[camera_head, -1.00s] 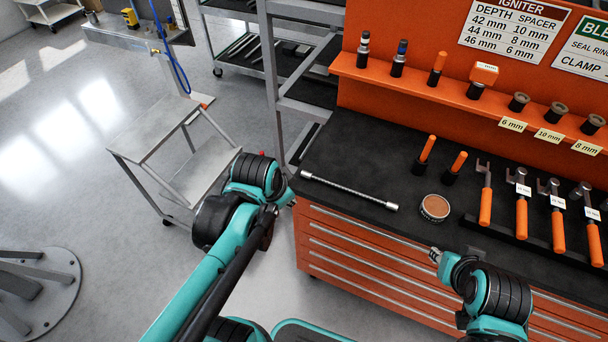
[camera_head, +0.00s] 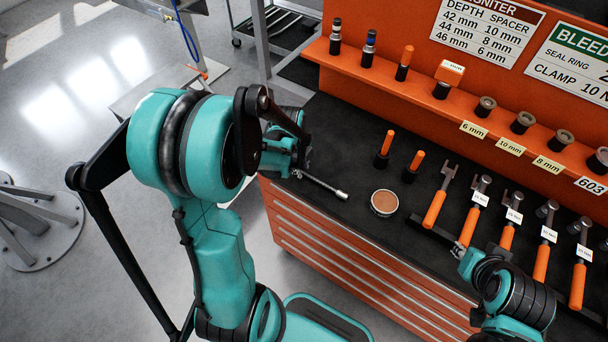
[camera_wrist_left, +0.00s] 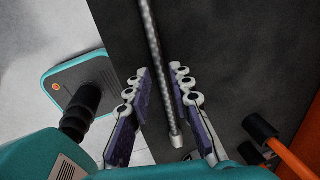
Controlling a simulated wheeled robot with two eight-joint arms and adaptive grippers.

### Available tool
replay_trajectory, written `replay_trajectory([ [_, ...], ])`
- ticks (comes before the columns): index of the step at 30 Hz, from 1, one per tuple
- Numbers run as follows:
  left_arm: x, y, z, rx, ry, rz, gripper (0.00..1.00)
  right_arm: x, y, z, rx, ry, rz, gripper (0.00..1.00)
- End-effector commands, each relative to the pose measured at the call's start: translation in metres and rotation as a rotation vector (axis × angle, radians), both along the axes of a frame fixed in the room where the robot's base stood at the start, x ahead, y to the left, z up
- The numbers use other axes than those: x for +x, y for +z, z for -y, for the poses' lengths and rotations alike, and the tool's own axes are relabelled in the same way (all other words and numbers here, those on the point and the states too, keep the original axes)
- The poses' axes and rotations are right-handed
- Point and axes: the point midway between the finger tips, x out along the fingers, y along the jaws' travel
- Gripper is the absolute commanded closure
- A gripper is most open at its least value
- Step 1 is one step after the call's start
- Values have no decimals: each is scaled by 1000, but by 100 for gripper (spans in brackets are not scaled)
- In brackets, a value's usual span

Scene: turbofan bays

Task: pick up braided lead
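The braided lead (camera_head: 324,185) is a thin grey braided rod with a metal end, lying on the black bench top near its left front edge. Its far part is hidden by my left arm in the head view. In the left wrist view the lead (camera_wrist_left: 157,55) runs between the two fingers of my left gripper (camera_wrist_left: 160,75), which are open with a gap on each side. In the head view the left gripper (camera_head: 300,168) is over the lead, partly hidden by its own arm. My right gripper (camera_head: 459,248) is at the bench's front edge, small and unclear.
A round tin (camera_head: 384,203) and two orange-handled tools in black holders (camera_head: 384,148) stand to the right of the lead. Several orange-handled wrenches (camera_head: 434,209) lie further right. An orange shelf (camera_head: 420,88) runs along the back. A grey cart (camera_head: 130,100) is at left.

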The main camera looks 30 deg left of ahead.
Motion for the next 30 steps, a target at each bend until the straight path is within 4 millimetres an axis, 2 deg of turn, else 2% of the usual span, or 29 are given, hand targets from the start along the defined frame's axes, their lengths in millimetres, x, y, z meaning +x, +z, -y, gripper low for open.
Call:
replay_trajectory([
  [1,2,-10,0,0,0,0,79,0,-5,0,0,0,0,72],
  [3,3,-16,1,-1,0,1,79,0,-6,0,0,0,0,72],
  [11,4,-18,1,-1,0,1,79,0,-6,0,0,0,0,72],
  [12,4,-18,1,-1,0,1,81,0,-6,0,0,0,0,72],
  [14,4,-18,1,-1,0,1,97,0,-6,0,0,0,0,72],
  [15,4,-18,1,-1,0,1,100,0,-6,0,0,0,0,72],
  [26,4,-17,1,-1,0,2,100,0,-5,0,0,0,0,72],
  [30,4,-10,1,-1,0,1,100,0,-2,0,0,0,0,72],
])
